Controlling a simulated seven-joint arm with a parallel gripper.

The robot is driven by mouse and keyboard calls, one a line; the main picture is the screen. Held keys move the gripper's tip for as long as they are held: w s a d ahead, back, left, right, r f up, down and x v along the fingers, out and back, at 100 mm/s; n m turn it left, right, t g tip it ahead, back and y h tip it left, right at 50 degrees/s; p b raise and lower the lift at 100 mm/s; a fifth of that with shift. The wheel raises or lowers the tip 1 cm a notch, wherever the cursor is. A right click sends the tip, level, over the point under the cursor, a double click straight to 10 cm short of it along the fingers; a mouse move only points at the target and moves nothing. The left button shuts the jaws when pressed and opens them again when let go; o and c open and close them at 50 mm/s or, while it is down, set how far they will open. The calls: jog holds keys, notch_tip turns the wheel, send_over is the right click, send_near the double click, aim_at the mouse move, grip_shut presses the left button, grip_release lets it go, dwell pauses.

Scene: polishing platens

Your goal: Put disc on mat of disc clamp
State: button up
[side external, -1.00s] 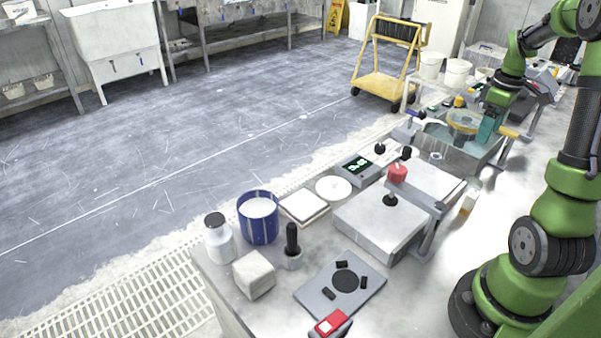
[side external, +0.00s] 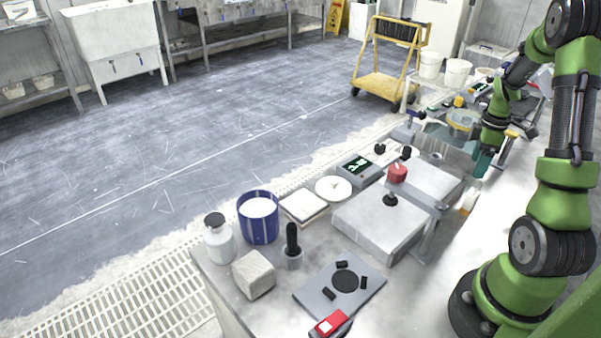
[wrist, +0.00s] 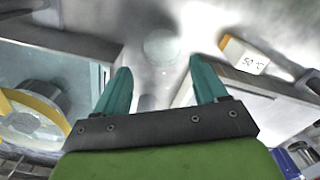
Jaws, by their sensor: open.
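The disc clamp (side external: 314,296) is a grey plate at the front of the bench in the side view. Its round black mat (side external: 345,281) lies bare between small black clamp blocks. My gripper (side external: 483,165) is far from it, at the back right beside the water tank. In the wrist view my gripper (wrist: 160,70) is open, with two teal fingers apart and nothing between them. A pale, faint round shape (wrist: 160,46), possibly the disc, lies on the bench beyond the fingertips. I cannot make out a disc near the gripper in the side view.
The tank with a yellow-ringed platen (wrist: 35,118) stands left in the wrist view. A raised grey block (side external: 380,226), red knob (side external: 397,173) and blue tub (side external: 258,218) lie along the bench.

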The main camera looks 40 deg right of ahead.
aim_at(472, 182)
jog(key=f, duration=0.5)
jog(key=shift+s+a+f, duration=0.1)
jog(key=shift+s+f, duration=0.1)
jog(key=shift+f, duration=0.1)
jog(key=shift+c, duration=0.2)
